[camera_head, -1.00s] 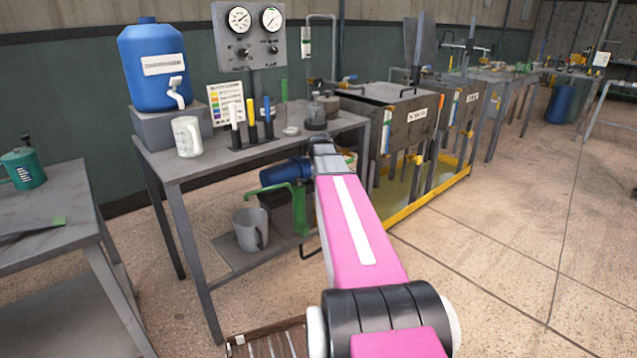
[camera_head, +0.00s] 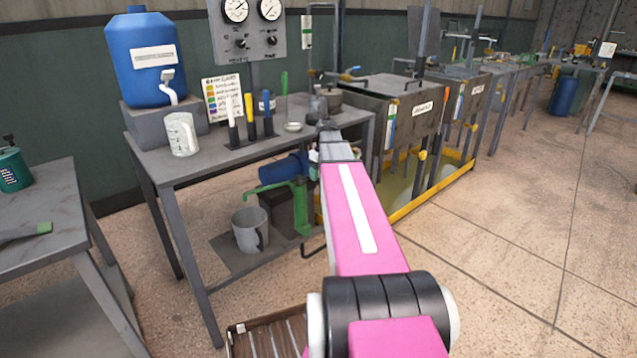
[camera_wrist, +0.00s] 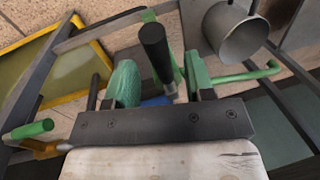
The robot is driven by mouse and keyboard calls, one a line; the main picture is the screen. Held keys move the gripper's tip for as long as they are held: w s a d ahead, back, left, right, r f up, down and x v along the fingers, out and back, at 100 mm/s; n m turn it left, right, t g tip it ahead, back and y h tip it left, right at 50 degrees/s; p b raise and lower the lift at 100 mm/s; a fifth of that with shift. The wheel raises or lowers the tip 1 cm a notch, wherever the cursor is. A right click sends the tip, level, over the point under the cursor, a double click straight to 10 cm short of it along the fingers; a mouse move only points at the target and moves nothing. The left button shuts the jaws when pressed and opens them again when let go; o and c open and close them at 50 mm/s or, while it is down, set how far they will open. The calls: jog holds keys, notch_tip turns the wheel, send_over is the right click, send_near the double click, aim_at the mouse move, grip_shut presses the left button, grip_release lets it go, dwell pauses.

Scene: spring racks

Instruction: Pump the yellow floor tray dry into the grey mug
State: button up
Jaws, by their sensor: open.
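The yellow floor tray (camera_head: 432,198) lies under the tanks, with murky liquid in it; it also shows at the left of the wrist view (camera_wrist: 62,98). The grey mug (camera_head: 248,238) stands on the bench's low shelf, beside the green hand pump (camera_head: 301,208). In the wrist view the mug (camera_wrist: 238,40) is at the upper right, near the pump's green spout pipe (camera_wrist: 245,76). My gripper (camera_wrist: 158,75) is open. A black handle grip (camera_wrist: 155,45) appears between its fingers; I cannot tell whether they touch it. In the head view my arm hides the gripper.
The bench (camera_head: 185,172) above the shelf carries a blue jug (camera_head: 142,60), a clear measuring jug (camera_head: 181,134) and upright colored-handled tools. Tanks (camera_head: 410,110) stand at the right. A side table (camera_head: 45,200) is at the left. The floor at right is clear.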

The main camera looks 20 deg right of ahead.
aim_at(319, 182)
jog(key=shift+s+a+f, duration=0.1)
jog(key=shift+a+f, duration=0.05)
jog(key=shift+f, duration=0.65)
jog(key=shift+a+f, duration=0.1)
jog(key=shift+f, duration=0.7)
grip_shut()
jog(key=shift+s+f, duration=0.1)
notch_tip(319, 182, down, 9)
jog(key=t+y, duration=0.2)
jog(key=t, duration=0.5)
jog(key=shift+n+t+y, duration=0.3)
jog(key=shift+n+y, duration=0.1)
jog(key=shift+w, duration=0.2)
